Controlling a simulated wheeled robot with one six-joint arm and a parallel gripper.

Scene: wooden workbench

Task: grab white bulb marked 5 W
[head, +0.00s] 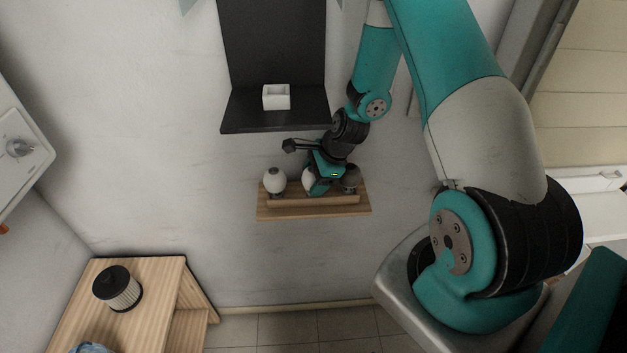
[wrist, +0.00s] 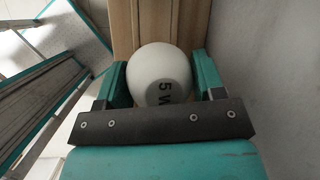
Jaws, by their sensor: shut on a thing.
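The white bulb marked 5 W (wrist: 160,72) sits between the two fingers of my gripper (wrist: 162,80) in the wrist view, with its dark marking facing the camera. My gripper is shut on it, one teal finger on each side. In the head view my gripper (head: 318,186) is at the small wooden shelf (head: 313,212) on the wall, and part of the white bulb (head: 308,178) shows at its left side. The bulb's lower end is hidden, so I cannot tell whether it still rests on the shelf.
Another whitish bulb (head: 274,181) stands left on the shelf, and a dark bulb (head: 351,178) stands right, close to my gripper. A black shelf (head: 240,115) with a white box (head: 276,97) is above. A wooden table (head: 150,310) with a black-topped filter (head: 118,289) is lower left.

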